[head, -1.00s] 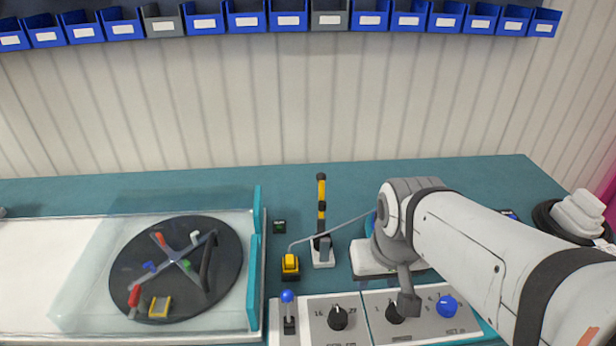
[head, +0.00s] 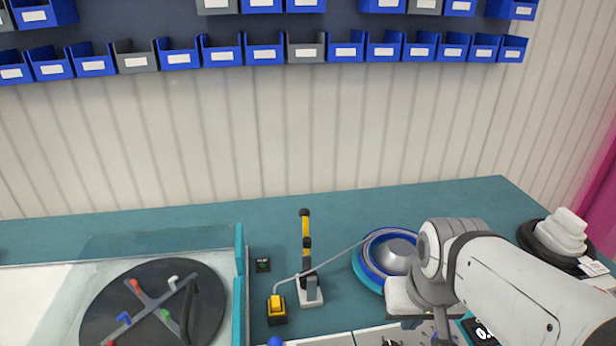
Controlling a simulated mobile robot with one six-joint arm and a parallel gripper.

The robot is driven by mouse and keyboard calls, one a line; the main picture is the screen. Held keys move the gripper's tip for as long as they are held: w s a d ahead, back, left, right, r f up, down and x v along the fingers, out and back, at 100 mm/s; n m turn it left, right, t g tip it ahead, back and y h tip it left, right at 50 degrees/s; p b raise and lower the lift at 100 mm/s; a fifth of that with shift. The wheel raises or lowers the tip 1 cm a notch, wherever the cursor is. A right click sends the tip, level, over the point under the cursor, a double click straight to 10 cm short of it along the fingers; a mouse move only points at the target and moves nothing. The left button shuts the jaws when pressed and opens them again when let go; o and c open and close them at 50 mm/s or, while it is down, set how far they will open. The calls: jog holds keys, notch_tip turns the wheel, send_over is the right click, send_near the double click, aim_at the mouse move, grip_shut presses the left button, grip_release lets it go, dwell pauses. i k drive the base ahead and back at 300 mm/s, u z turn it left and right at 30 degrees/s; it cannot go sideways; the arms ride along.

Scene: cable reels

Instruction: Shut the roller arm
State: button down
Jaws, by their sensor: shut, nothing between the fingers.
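The roller arm (head: 306,238), striped yellow and black, stands upright on a small white and grey base (head: 311,291) on the teal bench. A thin grey cable (head: 338,260) runs from a yellow and black block (head: 276,307) past the foot of the arm to a blue reel (head: 366,275). My gripper (head: 440,325) is at the lower right, to the right of the roller arm and apart from it. It is small and partly cut off by the bottom edge. It is shut and empty.
A dark turntable (head: 100,310) with a coloured cross sits behind a clear panel with a teal edge (head: 240,285) at left. A control panel (head: 320,341) lies in front. Black and white coils (head: 562,236) lie at right. The bench behind the roller arm is clear.

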aim_at(304, 214)
jog(key=z, duration=0.05)
jog(key=k, duration=1)
jog(key=u, duration=0.45)
jog(key=i, duration=1)
